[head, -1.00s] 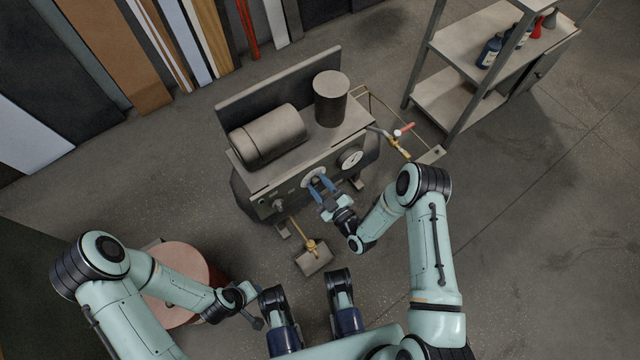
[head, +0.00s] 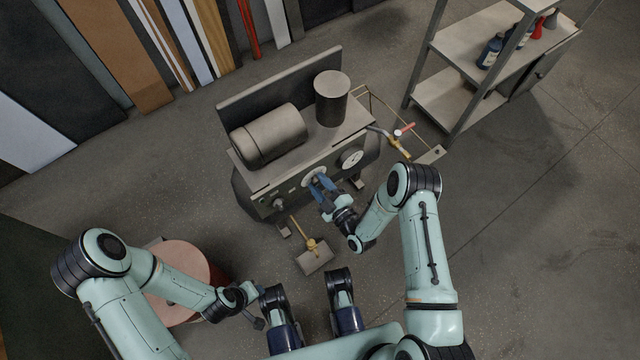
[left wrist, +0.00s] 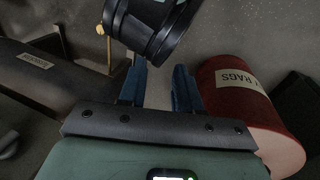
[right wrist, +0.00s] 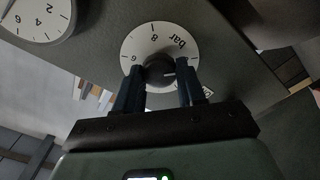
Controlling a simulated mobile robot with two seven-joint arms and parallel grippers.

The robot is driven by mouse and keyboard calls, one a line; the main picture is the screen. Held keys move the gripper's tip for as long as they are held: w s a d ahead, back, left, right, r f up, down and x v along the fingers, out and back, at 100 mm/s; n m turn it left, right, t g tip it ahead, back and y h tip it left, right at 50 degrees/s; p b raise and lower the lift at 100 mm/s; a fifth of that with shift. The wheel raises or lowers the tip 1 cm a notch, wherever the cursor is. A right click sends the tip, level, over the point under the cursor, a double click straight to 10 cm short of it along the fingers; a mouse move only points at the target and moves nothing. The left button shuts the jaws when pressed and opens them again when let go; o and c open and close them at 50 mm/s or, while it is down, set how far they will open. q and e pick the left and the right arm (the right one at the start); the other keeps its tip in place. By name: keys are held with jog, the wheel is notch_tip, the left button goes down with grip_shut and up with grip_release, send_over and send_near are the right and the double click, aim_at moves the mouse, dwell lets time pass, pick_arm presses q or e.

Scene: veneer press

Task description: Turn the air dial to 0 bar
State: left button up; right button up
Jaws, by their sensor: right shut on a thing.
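The air dial (head: 308,174) is a round pale disc on the front panel of the grey compressor (head: 300,172). The right wrist view shows its white scale (right wrist: 136,44), with "6", "8" and "bar" upside down, and a dark knob (right wrist: 160,68) in the middle. A light mark on the knob points toward the right of that picture; the number it meets is hidden or unclear. My right gripper (head: 318,182) is shut on this knob, one finger on each side. My left gripper (left wrist: 160,82) is open and empty, low over the floor, away from the compressor.
A pressure gauge (head: 352,158) sits right of the dial, a smaller knob (head: 279,203) left of it. A red-handled valve (head: 404,131) juts out at the right. A red rags bin (left wrist: 232,92) stands by my left gripper. A shelf (head: 460,100) is at back right.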

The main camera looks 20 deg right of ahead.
jog(key=o, duration=1.1)
jog(key=shift+c, duration=0.2)
pick_arm(q)
jog(key=shift+g+h, duration=0.3)
jog(key=shift+g, duration=0.3)
jog(key=s, duration=0.1)
jog(key=s+d+r+p, duration=0.1)
jog(key=s+r+p, duration=0.1)
jog(key=shift+s+d+r, duration=0.1)
jog(key=shift+d+r, duration=0.15)
pick_arm(e)
jog(key=v, duration=1.3)
jog(key=shift+s, duration=0.2)
jog(key=shift+d, duration=0.1)
